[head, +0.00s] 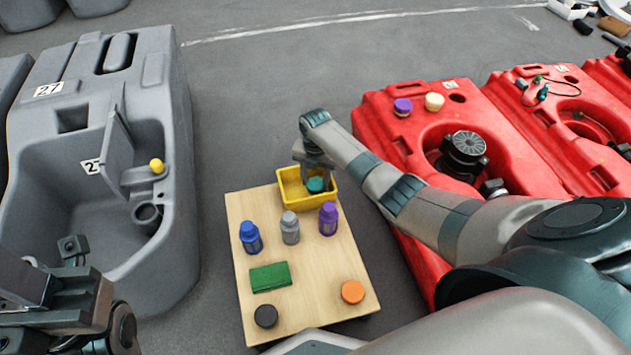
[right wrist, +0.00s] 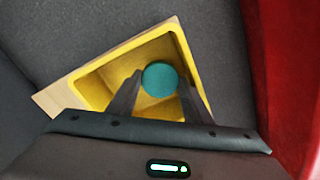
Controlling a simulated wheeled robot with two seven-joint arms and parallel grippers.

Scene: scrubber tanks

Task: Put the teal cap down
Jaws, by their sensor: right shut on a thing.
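The teal cap (head: 316,185) is between the fingers of my right gripper (head: 316,177), which is shut on it. The cap is over the inside of the yellow tray (head: 290,203) at the far end of the wooden board. The teal cap (right wrist: 160,79) also shows in the right wrist view, between the two dark fingers and in front of the yellow tray (right wrist: 95,87). I cannot tell whether the cap touches the tray floor. My left gripper (head: 72,318) is at the lower left, far from the cap; its jaw opening is unclear.
The wooden board (head: 322,275) holds a blue bottle (head: 250,238), a grey bottle (head: 290,228), a purple bottle (head: 328,219), a green block (head: 270,277), a black cap (head: 266,316) and an orange cap (head: 352,292). Grey tanks (head: 180,160) stand left, red tanks (head: 385,125) right.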

